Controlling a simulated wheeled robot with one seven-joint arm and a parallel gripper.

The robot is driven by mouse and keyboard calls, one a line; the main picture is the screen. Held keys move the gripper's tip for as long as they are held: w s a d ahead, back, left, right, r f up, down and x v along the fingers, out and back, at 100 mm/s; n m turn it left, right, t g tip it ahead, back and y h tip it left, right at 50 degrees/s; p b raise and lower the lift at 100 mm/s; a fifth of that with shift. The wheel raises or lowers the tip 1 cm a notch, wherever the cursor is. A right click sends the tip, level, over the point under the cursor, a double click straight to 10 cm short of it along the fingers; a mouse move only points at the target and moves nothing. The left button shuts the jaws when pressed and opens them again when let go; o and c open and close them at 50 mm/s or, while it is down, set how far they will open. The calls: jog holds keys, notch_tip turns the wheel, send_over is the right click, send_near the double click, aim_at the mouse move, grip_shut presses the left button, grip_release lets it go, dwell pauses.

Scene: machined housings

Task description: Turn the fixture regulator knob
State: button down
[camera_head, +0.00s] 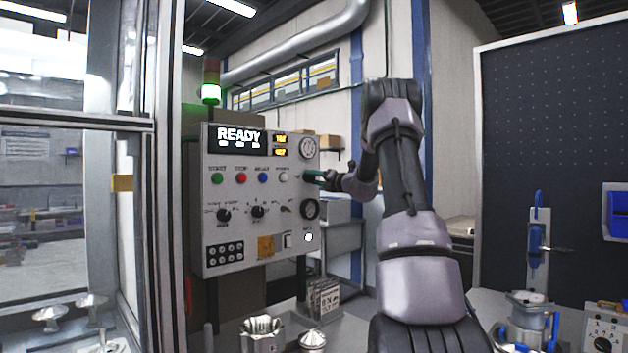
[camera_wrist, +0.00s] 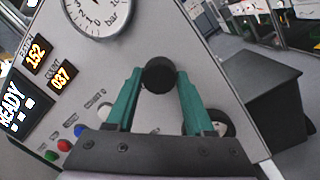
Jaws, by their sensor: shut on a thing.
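The control panel (camera_head: 235,250) stands upright left of my arm, its display reading READY. In the wrist view, a round black knob (camera_wrist: 159,75) sits on the panel face just below the pressure gauge (camera_wrist: 95,12). My gripper's green fingers (camera_wrist: 158,84) are shut on this knob, one on each side. In the head view, my gripper (camera_head: 316,178) is at the panel's right edge, between the gauge (camera_head: 308,147) and a black round dial (camera_head: 310,208). The knob itself is hidden there by the gripper.
Coloured push buttons (camera_head: 242,178) and selector switches (camera_head: 257,212) lie left of my gripper. A glass-sided frame (camera_head: 165,200) is at far left. Metal parts (camera_head: 262,328) stand on the bench below. A dark pegboard (camera_head: 550,130) is at right.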

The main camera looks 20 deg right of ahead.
jog(key=shift+f+m, duration=0.1)
jog(key=shift+m, duration=0.6)
jog(key=shift+c, duration=1.4)
grip_release()
jog(key=v, duration=1.1)
